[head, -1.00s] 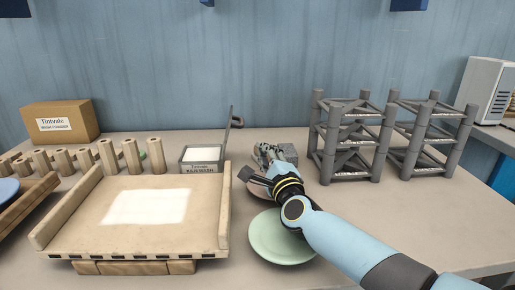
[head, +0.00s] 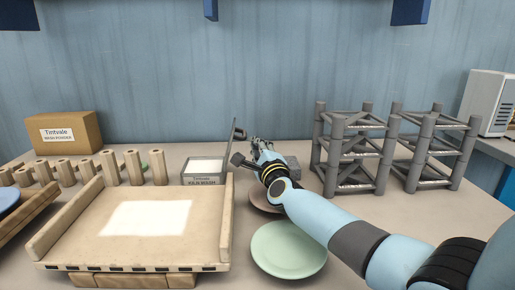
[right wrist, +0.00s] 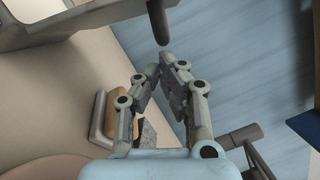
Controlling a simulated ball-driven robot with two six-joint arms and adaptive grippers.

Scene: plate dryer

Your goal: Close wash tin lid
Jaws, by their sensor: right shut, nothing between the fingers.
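The kiln wash tin (head: 202,180) is a small grey box with white contents, standing behind the wooden board. Its lid (head: 229,147) stands upright on the tin's right side, open, with a dark handle sticking out to the right. My right gripper (head: 257,143) is just right of the lid, shut and empty. In the right wrist view its fingertips (right wrist: 162,62) meet just below a dark rod, which looks like the lid handle (right wrist: 157,20). I cannot tell whether they touch. My left gripper is not in view.
A green plate (head: 288,250) and a partly hidden pinkish plate (head: 260,200) lie under my right arm. A grey block (head: 292,170) is behind it. Grey racks (head: 352,150) stand right, wooden posts (head: 110,168) and a cardboard box (head: 62,133) left.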

